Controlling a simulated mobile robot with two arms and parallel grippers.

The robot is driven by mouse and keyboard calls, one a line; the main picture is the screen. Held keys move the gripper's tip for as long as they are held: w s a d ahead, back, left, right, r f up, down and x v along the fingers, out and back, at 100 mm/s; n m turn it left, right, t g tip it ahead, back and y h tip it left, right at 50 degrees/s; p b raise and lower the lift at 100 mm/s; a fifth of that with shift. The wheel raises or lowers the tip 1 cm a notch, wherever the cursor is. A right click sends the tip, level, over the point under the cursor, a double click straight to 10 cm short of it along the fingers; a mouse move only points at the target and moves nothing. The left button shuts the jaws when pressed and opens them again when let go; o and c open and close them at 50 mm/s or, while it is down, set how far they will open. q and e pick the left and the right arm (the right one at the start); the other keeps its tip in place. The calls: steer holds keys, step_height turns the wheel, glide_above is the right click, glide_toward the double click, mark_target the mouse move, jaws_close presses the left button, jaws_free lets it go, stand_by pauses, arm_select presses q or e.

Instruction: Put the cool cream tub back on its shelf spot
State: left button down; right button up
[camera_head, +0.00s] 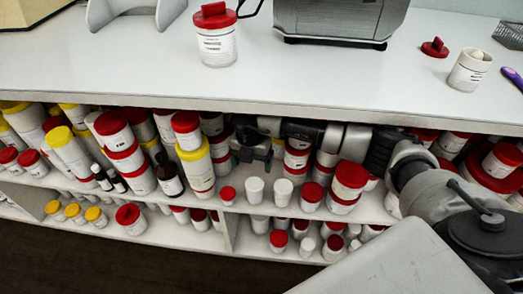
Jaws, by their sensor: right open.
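My right gripper (251,157) is open, at the upper shelf under the counter, with its arm coming in from the right along the shelf front. White tubs with red lids stand close around it, including a stack (297,158) just to its right. Below the gripper, two small plain white tubs (255,190) stand near the shelf edge. The labels are too small to read, so I cannot tell which tub is the cool cream one. The gripper partly hides what stands behind it. My left gripper is out of view.
On the white counter (130,65) stand a red-lidded jar (217,42), a grey machine (338,18) and an open white tub (469,70) with a loose red lid (435,47) nearby. A lower shelf holds more tubs.

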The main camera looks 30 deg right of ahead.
steer(key=s+a+f+n+y, duration=0.1)
steer(key=s+a+n+y, duration=0.15)
steer(key=a+y, duration=0.65)
steer(key=s+a+r+t+y, duration=0.1)
steer(key=s+a+r+y, duration=0.15)
steer(key=a, duration=0.35)
steer(key=s+a+r+t+y, duration=0.1)
steer(key=a+r+y, duration=0.25)
steer(key=a, duration=0.35)
step_height(320, 180, up, 6)
steer(key=w+m+t+y, duration=0.1)
steer(key=m+t+y, duration=0.2)
steer(key=m+t, duration=0.4)
steer(key=s+d+f+m+t+h, duration=0.1)
steer(key=d+f+m+t+h, duration=0.25)
steer(key=d+m+h, duration=0.5)
steer(key=d+f+m+t+h, duration=0.3)
steer(key=d+f+m+h, duration=0.2)
steer(key=d+m+h, duration=0.35)
steer(key=s+d+f+m+g, duration=0.1)
steer(key=s+f+g, duration=0.5)
steer(key=s, duration=0.4)
steer(key=s+d+f+m+g, duration=0.2)
steer(key=s+f+g, duration=0.3)
steer(key=s, duration=0.5)
steer(key=shift+f+g+h, duration=0.3)
steer(key=shift+f+g, duration=0.1)
steer(key=shift+g, duration=0.15)
